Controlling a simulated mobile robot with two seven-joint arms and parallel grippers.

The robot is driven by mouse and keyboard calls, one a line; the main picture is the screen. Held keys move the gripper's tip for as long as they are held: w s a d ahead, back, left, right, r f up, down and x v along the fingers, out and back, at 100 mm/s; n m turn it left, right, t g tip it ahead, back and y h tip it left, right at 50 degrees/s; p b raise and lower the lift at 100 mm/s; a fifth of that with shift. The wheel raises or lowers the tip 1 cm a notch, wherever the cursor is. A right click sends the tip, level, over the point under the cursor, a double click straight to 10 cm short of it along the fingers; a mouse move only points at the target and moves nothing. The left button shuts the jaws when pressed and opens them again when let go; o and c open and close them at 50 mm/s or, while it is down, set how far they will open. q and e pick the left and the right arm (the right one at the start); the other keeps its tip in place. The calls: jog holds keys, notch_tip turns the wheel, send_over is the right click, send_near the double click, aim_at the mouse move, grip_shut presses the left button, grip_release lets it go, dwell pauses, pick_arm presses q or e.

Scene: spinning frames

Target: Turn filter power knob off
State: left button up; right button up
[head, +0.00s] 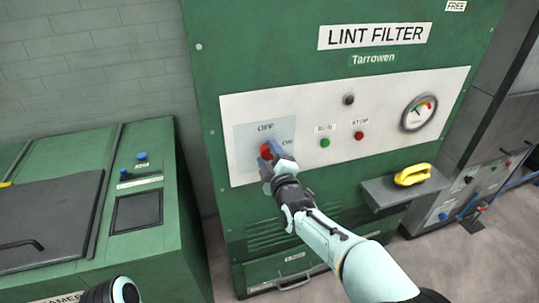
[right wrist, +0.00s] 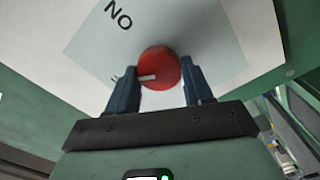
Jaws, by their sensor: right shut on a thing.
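The red filter power knob (head: 267,151) sits on a pale blue square plate (head: 245,140) on the lint filter's white panel, with OFF printed above it and ON to its right. My right gripper (head: 271,153) reaches the knob, its blue fingers closed on either side of it. In the right wrist view the red knob (right wrist: 160,68) lies between the fingers of the gripper (right wrist: 162,84). Its white pointer mark faces left there, below the ON lettering. A dark mark beside the left finger is partly hidden. Only part of my left arm shows at the lower left; its fingers are out of frame.
A green RUN button (head: 325,143), a red STOP button (head: 359,136), a black knob (head: 348,99) and a gauge (head: 419,112) share the panel. A yellow handle-shaped object (head: 412,174) lies on a grey shelf (head: 380,193). A green machine (head: 160,240) stands left.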

jog(key=n, duration=0.5)
jog(key=shift+f+n, duration=0.15)
jog(key=shift+n, duration=0.15)
dwell(0.5)
jog(key=o, duration=1)
jog(key=shift+s, duration=0.1)
jog(key=v, duration=1.3)
